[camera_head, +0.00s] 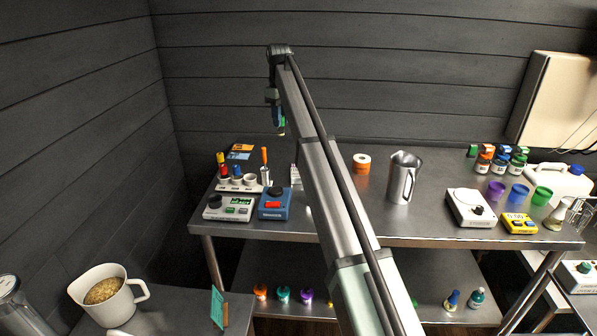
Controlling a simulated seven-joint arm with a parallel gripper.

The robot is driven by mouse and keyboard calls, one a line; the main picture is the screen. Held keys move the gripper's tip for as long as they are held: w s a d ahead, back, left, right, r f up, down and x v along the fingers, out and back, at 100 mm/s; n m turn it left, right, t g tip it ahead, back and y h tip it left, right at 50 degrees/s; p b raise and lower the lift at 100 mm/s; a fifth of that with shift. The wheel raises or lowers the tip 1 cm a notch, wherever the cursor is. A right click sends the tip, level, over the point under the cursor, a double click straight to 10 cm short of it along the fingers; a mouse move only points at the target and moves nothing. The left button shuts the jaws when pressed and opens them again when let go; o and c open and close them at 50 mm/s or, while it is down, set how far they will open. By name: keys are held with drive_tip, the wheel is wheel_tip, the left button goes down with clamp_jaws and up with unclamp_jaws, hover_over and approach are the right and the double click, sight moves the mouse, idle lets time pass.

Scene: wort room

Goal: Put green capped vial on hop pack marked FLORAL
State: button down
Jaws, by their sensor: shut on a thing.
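My gripper (273,99) is high above the left part of the steel table, pointing down. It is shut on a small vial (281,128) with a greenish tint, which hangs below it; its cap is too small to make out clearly. Two flat packs lie at the back left of the table: an orange one (241,147) and a blue one (238,156). Their print is too small to read, so I cannot tell which is marked FLORAL. The vial is apart from both, above and to their right in the picture.
In front of the packs stand a rack (238,184) with coloured tubes, a white device (229,208) and a blue device (275,204). Several capped bottles (500,164) are at the right.

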drive_tip(key=w+d, duration=0.2)
drive_tip(key=d, duration=0.4)
drive_tip(key=shift+w+f, duration=0.1)
drive_tip(key=shift+f, duration=7.45)
drive_tip(key=c, duration=0.9)
unclamp_jaws()
drive_tip(key=shift+f, duration=0.1)
drive_tip(key=shift+o, duration=0.2)
wheel_tip(320, 180, up, 12)
